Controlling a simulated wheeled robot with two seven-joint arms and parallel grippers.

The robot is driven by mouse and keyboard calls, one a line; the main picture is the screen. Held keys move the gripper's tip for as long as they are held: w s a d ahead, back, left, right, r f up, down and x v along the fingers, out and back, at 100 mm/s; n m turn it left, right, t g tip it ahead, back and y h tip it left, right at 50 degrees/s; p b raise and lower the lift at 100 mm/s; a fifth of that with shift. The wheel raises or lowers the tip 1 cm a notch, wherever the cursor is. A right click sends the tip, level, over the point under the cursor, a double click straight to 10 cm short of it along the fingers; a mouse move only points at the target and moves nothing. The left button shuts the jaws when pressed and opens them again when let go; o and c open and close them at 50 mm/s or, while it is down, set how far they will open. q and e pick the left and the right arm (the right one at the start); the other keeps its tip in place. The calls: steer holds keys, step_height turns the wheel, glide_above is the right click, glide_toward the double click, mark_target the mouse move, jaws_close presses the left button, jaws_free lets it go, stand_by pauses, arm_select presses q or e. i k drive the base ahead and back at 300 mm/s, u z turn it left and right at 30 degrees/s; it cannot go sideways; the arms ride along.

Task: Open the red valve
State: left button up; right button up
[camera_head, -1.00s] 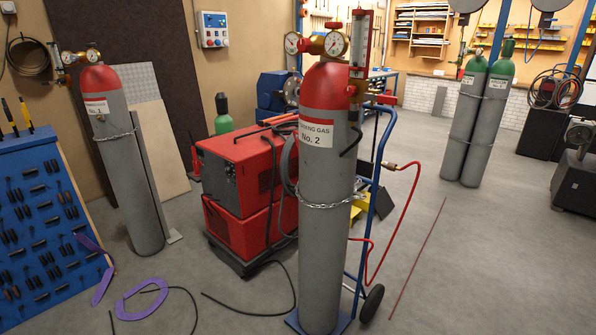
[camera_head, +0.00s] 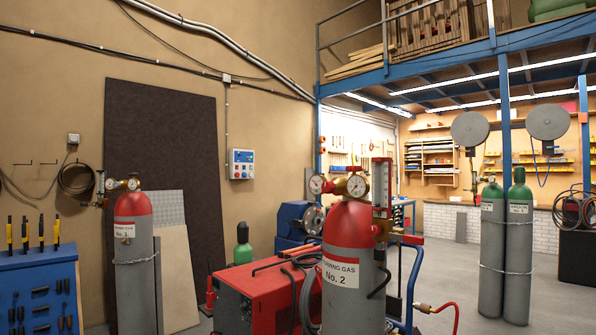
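A grey gas cylinder with a red top, labelled No. 2 (camera_head: 341,272), stands upright in the centre foreground of the head view. A brass regulator with two round gauges (camera_head: 356,187) sits on top of it. A small red part (camera_head: 413,239), perhaps a valve handle, shows just right of the cylinder's shoulder. I cannot tell whether it is the red valve or how far it is turned. A second red-topped cylinder, No. 1 (camera_head: 133,240), with gauges of its own, stands at the left. Neither of my grippers is in view.
A red machine (camera_head: 243,290) stands behind and left of cylinder No. 2. Two green-topped cylinders (camera_head: 505,245) stand chained at the right. A blue tool board (camera_head: 40,280) is at the left edge. Grey floor (camera_head: 447,262) shows free between the centre and right cylinders.

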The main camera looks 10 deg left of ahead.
mark_target(353, 169)
steer(key=u, duration=1.5)
steer(key=i, duration=2.75)
steer(key=z, duration=3.85)
